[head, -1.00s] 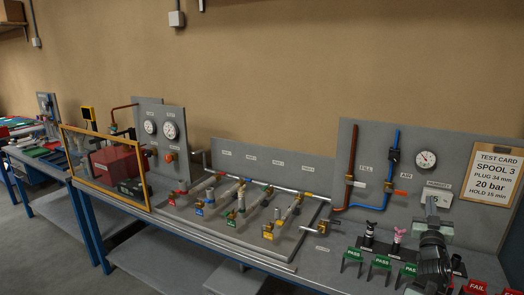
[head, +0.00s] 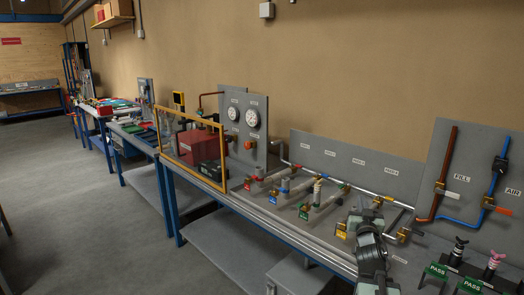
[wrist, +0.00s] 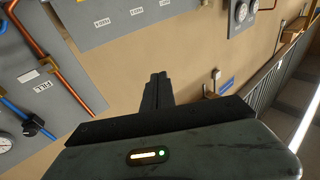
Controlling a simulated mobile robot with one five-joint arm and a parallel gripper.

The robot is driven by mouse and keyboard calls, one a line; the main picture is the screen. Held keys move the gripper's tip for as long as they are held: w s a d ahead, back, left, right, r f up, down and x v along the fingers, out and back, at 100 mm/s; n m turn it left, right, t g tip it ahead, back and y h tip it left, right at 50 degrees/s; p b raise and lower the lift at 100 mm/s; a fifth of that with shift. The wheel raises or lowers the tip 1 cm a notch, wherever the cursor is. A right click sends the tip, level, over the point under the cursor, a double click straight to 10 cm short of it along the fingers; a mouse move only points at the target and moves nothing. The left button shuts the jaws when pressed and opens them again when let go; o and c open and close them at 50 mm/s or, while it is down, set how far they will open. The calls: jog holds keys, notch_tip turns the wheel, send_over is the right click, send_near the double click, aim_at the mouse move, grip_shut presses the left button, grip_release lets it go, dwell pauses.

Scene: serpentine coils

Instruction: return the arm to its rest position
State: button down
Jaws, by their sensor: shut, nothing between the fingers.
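My arm shows at the lower right of the head view, dark grey and folded in front of the bench. My gripper is in the wrist view (wrist: 157,82), its two dark fingers together with nothing between them. It stands clear of the wall panels there. In the head view the gripper end is small and partly merged with the pipework behind it, so its exact place over the bench is hard to tell.
The long bench carries a pipe manifold with coloured tags (head: 304,211), a red box (head: 198,146) behind a yellow frame (head: 225,160), and a gauge panel (head: 243,115). Green PASS stands (head: 470,286) are at lower right. Open floor (head: 70,190) lies left.

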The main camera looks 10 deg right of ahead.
jog(key=w+a+f+n+g+y+b, duration=0.1)
jog(key=w+a+f+g+y, duration=0.15)
jog(key=a+f, duration=0.8)
jog(key=w+a+f+n+g+y+b, duration=0.15)
jog(key=a+f+g, duration=0.4)
jog(key=a, duration=0.85)
jog(key=s+a+f+g+y, duration=0.2)
jog(key=s+a+f+g, duration=0.2)
jog(key=s+a+f, duration=0.55)
jog(key=s+f+n+g+y, duration=0.1)
jog(key=s+f+g, duration=0.3)
jog(key=s, duration=0.6)
jog(key=shift+a+f+n+g+y, duration=0.2)
jog(key=shift+f+n+g+y, duration=0.1)
jog(key=shift+n+g, duration=0.6)
